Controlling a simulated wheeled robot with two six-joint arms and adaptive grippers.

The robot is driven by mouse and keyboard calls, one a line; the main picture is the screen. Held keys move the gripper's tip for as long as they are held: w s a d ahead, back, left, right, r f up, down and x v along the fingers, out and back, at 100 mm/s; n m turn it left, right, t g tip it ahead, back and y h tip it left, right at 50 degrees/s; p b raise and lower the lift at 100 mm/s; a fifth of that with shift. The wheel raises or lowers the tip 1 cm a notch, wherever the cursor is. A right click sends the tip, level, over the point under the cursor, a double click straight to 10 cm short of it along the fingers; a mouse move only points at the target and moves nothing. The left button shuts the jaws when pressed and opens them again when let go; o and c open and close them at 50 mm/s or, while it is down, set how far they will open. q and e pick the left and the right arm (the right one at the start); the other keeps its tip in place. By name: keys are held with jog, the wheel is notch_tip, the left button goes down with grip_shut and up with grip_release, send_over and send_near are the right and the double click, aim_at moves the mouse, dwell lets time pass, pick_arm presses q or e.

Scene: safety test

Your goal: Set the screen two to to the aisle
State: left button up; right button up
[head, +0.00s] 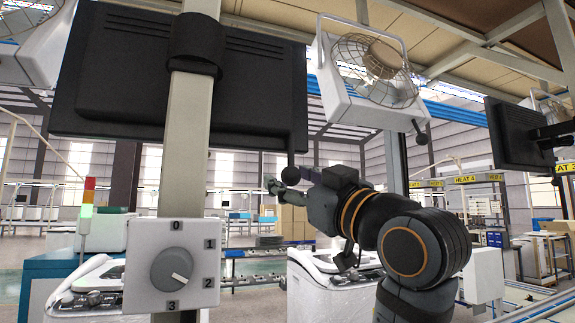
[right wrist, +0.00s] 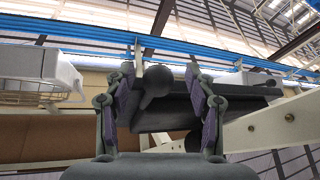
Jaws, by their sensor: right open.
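A large black screen (head: 105,85), seen from behind, hangs on a beige post (head: 190,120) at the left of the head view. A black ball knob (head: 290,175) hangs at its lower right edge. My right gripper (head: 283,184) is at this ball, its fingers partly hidden by distance and angle. In the right wrist view the open fingers stand on either side of the ball (right wrist: 157,80), and the dark screen (right wrist: 170,112) lies behind it. I cannot tell whether the fingers touch the ball. My left gripper is not in view.
A dial box (head: 171,268) marked 0 to 3 sits on the post, its white mark pointing toward 2. A caged fan (head: 375,75) with its own ball knob (head: 421,138) hangs right of the screen. Another black screen (head: 515,130) is at far right. White machines (head: 335,290) stand below.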

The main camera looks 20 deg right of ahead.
jog(key=shift+w+a+r, duration=0.1)
jog(key=shift+w+r, duration=0.25)
jog(key=shift+r, duration=0.1)
jog(key=shift+w, duration=0.2)
jog(key=c, duration=1.1)
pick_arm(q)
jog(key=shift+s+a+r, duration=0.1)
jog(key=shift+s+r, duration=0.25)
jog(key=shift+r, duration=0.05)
pick_arm(e)
grip_shut()
